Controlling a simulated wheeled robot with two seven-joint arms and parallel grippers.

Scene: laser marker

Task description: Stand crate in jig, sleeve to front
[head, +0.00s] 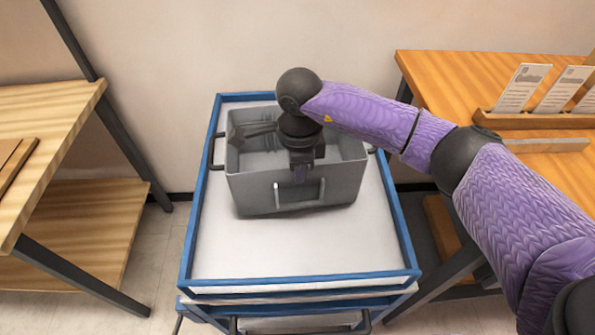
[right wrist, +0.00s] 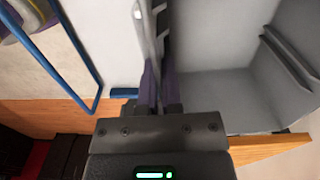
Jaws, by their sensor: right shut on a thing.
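A grey open-topped crate (head: 250,187) is on the cart's white top, turned slightly. I cannot tell whether it rests there or is lifted a little. A pale rectangular frame (head: 300,193), perhaps the sleeve, is on its near wall. My right gripper (head: 300,174) points down at the near wall's rim, shut on the crate. In the right wrist view, the purple fingers (right wrist: 158,88) pinch the thin wall, with the crate's inside (right wrist: 215,100) to the right. I cannot make out a jig.
The blue-railed cart (head: 300,262) has bare white room in front of the crate. A wooden table (head: 450,75) at right bears a wooden card holder (head: 540,121) with several upright cards. Another wooden table (head: 45,110) stands at left. The wall is close behind the cart.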

